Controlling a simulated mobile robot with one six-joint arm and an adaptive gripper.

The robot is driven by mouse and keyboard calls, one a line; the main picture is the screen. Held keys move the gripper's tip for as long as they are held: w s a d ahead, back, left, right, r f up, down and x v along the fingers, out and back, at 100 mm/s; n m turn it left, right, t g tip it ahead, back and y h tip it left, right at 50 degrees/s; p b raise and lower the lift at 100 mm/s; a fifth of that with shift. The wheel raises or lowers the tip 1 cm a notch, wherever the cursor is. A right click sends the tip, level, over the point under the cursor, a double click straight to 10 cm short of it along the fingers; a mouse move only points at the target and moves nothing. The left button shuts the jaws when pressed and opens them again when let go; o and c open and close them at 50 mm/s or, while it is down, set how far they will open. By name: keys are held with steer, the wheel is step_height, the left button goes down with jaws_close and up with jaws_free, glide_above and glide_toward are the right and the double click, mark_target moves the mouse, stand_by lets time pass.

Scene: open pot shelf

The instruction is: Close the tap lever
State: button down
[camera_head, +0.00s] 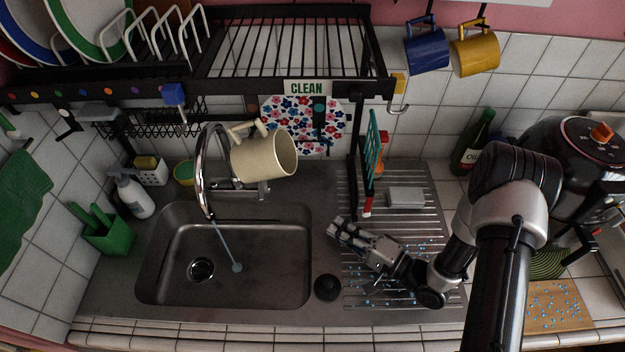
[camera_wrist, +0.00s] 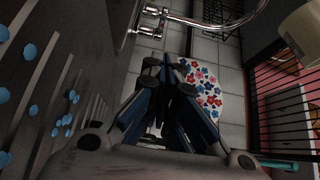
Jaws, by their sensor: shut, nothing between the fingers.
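The chrome tap (camera_head: 203,170) arches over the sink, and a thin stream of water (camera_head: 226,243) falls from it into the basin. The tap's base and lever area (camera_head: 263,190) is partly hidden by a hanging cream mug (camera_head: 264,157); I cannot tell the lever's exact angle. In the wrist view the tap's chrome fittings (camera_wrist: 150,20) show at the top, beyond the fingers. My gripper (camera_head: 336,228) is shut and empty, low over the left edge of the drainboard, right of the basin and apart from the tap. It also shows in the wrist view (camera_wrist: 168,68).
The dish rack (camera_head: 290,85) hangs above the sink. A teal item (camera_head: 373,145) hangs by the rack's right post. A black round object (camera_head: 327,287) stands at the basin's right edge. Blue drops dot the drainboard (camera_head: 425,255). The space over the basin's right side is clear.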

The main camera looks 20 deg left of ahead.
steer(key=shift+s+d+f, duration=0.15)
steer(key=shift+s+d, duration=0.15)
steer(key=shift+s, duration=0.05)
steer(key=shift+a, duration=0.25)
steer(key=b, duration=0.2)
glide_toward(261, 184)
steer(key=w+a, duration=0.1)
steer(key=w+a+f, duration=0.1)
steer(key=a, duration=0.1)
steer(key=shift+w+a, duration=0.15)
steer(key=shift+a, duration=0.2)
steer(key=shift+a, duration=0.1)
steer(key=shift+s+a+b, duration=0.45)
steer(key=shift+s+a, duration=0.3)
